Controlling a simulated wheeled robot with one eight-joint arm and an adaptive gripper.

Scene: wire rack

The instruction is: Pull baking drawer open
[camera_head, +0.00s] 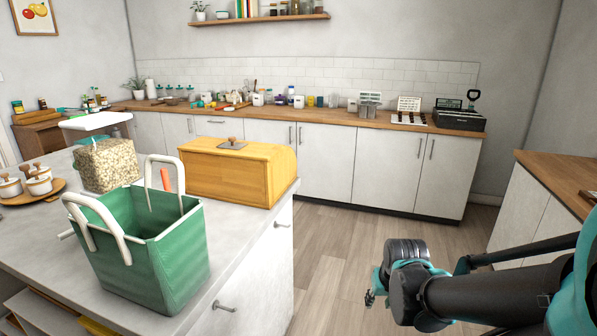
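The white kitchen island has two front panels with short metal handles. The nearer panel has a handle (224,306) low at its left, and the farther panel has a handle (282,224) near the island's right corner. Both panels look closed. I cannot tell which one is the baking drawer, as no label shows. My gripper (371,297) hangs over the floor to the right of the island, apart from both handles. It is small and seen partly behind my wrist, so its finger opening is unclear.
On the island top (236,258) stand a green basket (160,262), a wooden bread box (240,173) and a clear container (107,163) of beige pieces. Open floor (335,250) lies between the island and the back cabinets (385,165). Another wooden-topped counter (560,180) stands at right.

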